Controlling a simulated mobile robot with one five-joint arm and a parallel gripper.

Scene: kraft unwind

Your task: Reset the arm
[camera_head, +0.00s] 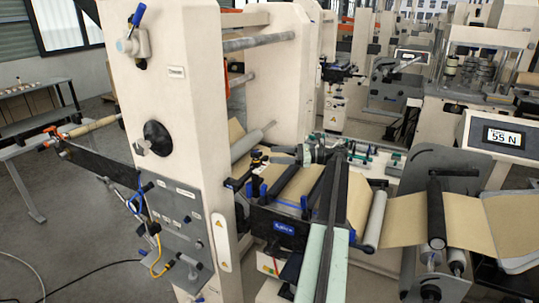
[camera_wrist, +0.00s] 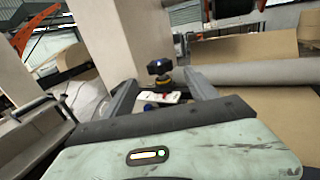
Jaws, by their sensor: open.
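My arm rises from the bottom of the head view and bends left at a dark joint over the machine. My gripper (camera_head: 277,155) points left, toward the tall cream machine frame (camera_head: 185,110). In the wrist view my gripper (camera_wrist: 162,80) shows two grey fingers spread apart, with nothing held between them. A small dark knob with a yellow part below it (camera_wrist: 160,69) shows beyond and between the fingers. I cannot tell how far it is from the fingertips.
Kraft paper (camera_head: 390,219) runs over rollers below and right of my arm. A grey roller (camera_head: 375,220) stands right of the arm. A display reading 55 N (camera_head: 502,136) is at the right. A table (camera_head: 35,88) stands far left. Open floor (camera_head: 70,240) lies at lower left.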

